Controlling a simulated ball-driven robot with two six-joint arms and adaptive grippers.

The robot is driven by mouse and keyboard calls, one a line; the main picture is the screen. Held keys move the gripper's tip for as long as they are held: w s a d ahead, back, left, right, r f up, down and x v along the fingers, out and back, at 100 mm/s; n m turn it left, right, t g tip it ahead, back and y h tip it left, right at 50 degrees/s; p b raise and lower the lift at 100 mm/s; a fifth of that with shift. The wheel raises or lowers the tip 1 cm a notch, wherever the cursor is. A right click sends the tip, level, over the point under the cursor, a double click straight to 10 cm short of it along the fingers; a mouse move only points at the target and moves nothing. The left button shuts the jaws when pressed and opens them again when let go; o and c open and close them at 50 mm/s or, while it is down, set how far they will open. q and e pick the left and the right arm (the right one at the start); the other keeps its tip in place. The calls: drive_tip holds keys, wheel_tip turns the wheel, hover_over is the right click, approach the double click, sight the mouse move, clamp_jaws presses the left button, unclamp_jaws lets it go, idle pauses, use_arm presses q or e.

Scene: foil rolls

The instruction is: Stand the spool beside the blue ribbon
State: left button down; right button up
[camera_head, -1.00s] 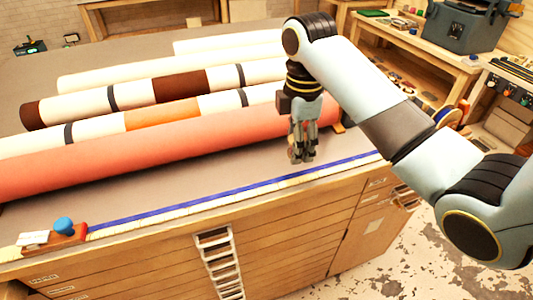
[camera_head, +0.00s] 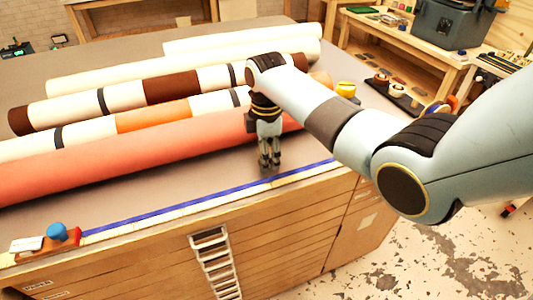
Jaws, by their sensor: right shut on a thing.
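The blue ribbon (camera_head: 200,200) is a long flat strip along the front edge of the table. My right gripper (camera_head: 269,168) points down just behind the ribbon, toward its right part. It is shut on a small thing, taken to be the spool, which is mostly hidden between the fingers. I cannot tell whether that thing touches the table. My left gripper is not in view.
A coral roll (camera_head: 120,160) lies behind the ribbon, with several cream, brown and orange rolls beyond. A red block with a blue knob (camera_head: 57,231) sits at the front left. A yellow object (camera_head: 346,89) stands at the right. Bare table lies between coral roll and ribbon.

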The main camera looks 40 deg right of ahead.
drive_tip(key=shift+f, duration=0.15)
drive_tip(key=o, duration=0.9)
drive_tip(key=shift+c, duration=0.2)
wheel_tip(320, 180, up, 12)
drive_tip(key=shift+r, duration=0.2)
